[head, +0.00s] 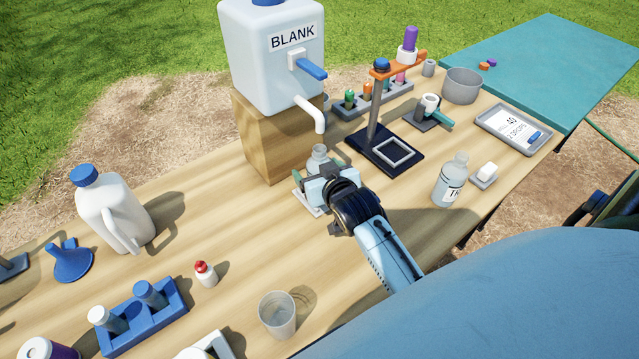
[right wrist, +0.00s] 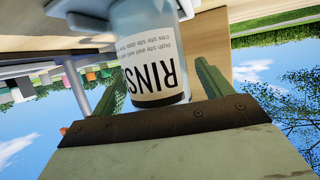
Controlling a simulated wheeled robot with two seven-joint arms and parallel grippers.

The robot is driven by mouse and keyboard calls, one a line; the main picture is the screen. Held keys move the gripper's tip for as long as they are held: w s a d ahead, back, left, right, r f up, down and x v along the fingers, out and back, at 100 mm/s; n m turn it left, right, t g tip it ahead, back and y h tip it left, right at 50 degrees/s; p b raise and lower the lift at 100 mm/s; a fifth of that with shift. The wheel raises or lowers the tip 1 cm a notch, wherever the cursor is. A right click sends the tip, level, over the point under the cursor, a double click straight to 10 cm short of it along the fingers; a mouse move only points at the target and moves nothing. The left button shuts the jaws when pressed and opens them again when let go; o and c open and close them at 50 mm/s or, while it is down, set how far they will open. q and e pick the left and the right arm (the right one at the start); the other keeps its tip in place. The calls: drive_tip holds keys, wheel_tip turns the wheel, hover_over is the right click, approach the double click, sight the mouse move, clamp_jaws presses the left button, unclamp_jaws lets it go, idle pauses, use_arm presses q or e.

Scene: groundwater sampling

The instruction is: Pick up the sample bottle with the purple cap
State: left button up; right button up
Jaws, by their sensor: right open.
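A small white item with a tall purple top (head: 409,42) stands at the back of the table, by the orange arm of a stand. It is small in view, so I cannot tell whether it is the sample bottle. My right gripper (head: 316,170) is open, far from it, at a clear uncapped bottle (head: 317,155) under the BLANK spout. My left gripper is not in view.
The BLANK container (head: 270,60) stands on a wooden block (head: 265,140) beside the gripper. The dark stand (head: 380,110), a tube rack (head: 345,110) and a grey bowl (head: 462,87) are nearer the purple top. A labelled bottle (head: 450,180) stands right.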

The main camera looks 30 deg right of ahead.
drive_tip(key=shift+w+d+f, duration=0.2)
drive_tip(key=shift+w, duration=0.1)
drive_tip(key=c, duration=1.3)
